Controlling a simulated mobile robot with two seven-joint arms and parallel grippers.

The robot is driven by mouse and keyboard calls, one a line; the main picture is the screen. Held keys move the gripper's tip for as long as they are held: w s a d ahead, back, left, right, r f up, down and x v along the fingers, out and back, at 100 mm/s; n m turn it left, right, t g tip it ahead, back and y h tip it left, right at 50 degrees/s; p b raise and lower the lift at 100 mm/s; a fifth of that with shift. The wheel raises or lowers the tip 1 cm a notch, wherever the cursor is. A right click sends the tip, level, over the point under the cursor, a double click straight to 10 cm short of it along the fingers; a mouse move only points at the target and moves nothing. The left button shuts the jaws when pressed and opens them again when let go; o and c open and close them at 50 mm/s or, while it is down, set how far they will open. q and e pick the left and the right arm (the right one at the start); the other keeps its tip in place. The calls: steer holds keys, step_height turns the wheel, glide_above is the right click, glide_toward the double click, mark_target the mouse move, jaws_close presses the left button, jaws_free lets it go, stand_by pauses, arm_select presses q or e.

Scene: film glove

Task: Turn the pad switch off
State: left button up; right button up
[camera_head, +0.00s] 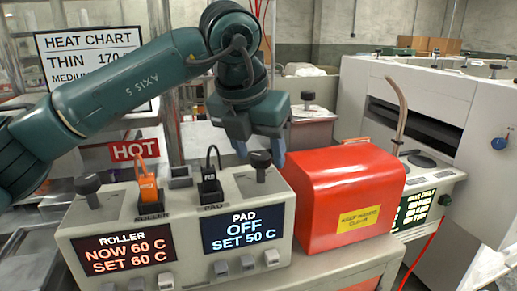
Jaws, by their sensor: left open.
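The pad switch (260,160) is a black knob on a short stem, standing on top of the grey control box (230,185) at its right end. The pad display (243,229) below it reads OFF, SET 50 C. My left gripper (260,154) points down with its fingers open, one on each side of the knob as seen from here. I cannot tell whether the fingers touch it. The gripper holds nothing that I can see. My right gripper is not in view.
The roller display (125,248) reads NOW 60 C, SET 60 C. A similar black roller knob (88,186) stands at the left. An orange plug (148,187) and a black plug (210,187) with looped cords sit between the knobs. A red metal box (345,190) stands close on the right.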

arm_select(q)
steer(key=v, duration=1.3)
steer(key=shift+p, duration=0.35)
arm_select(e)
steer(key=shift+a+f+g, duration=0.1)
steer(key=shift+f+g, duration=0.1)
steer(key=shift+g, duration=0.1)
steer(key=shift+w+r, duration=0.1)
